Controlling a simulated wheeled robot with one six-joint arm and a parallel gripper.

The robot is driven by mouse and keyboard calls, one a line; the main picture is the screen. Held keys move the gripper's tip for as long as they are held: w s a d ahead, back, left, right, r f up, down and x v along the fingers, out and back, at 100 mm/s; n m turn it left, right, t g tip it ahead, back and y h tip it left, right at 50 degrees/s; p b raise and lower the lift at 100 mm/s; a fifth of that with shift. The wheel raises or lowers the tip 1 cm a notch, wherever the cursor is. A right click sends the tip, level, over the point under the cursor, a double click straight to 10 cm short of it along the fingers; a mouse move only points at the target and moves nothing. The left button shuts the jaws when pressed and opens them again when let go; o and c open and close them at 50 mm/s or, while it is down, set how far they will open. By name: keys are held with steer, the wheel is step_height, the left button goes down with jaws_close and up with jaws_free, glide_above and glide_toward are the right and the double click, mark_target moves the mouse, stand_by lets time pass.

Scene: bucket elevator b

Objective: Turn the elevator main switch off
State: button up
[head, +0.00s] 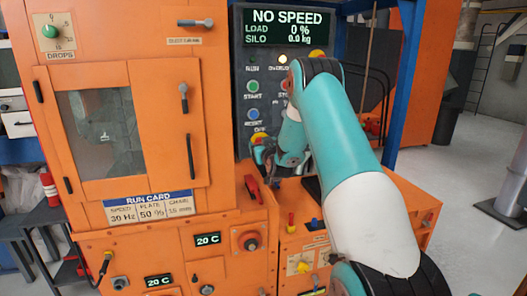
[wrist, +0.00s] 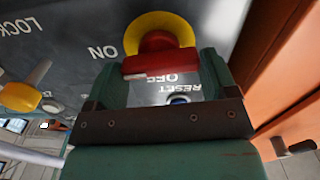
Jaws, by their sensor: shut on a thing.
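The main switch shows in the wrist view as a yellow round plate (wrist: 139,31) with a red handle (wrist: 160,62) on a dark panel. The upside-down labels ON and OFF stand by it, with OFF close beside the handle. In the head view the yellow plate (head: 258,138) is low on the control panel, partly hidden by my gripper (head: 266,153). In the wrist view my gripper (wrist: 158,68) has its fingers on both sides of the red handle and is shut on it. The handle's exact angle is hard to tell.
The panel display (head: 289,28) reads NO SPEED, load 0 %, silo 0.0 kg. A green START button (head: 253,86) and a blue RESET button (head: 253,114) sit above the switch. An orange cabinet door (head: 180,105) is left of the panel. A red lever (head: 251,188) stands below.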

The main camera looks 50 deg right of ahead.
steer(key=shift+a+f+n+b, duration=0.1)
steer(key=shift+f+n+b, duration=0.05)
steer(key=shift+n+b, duration=4.6)
steer(key=shift+a+f+n+b, duration=0.15)
steer(key=shift+n+b, duration=3.3)
steer(key=shift+b, duration=2.45)
steer(key=shift+n, duration=0.3)
steer(key=o, duration=0.8)
steer(key=shift+o, duration=0.2)
steer(key=b+v, duration=0.1)
steer(key=v, duration=1.6)
steer(key=shift+s+b, duration=0.2)
steer(key=shift+b, duration=0.1)
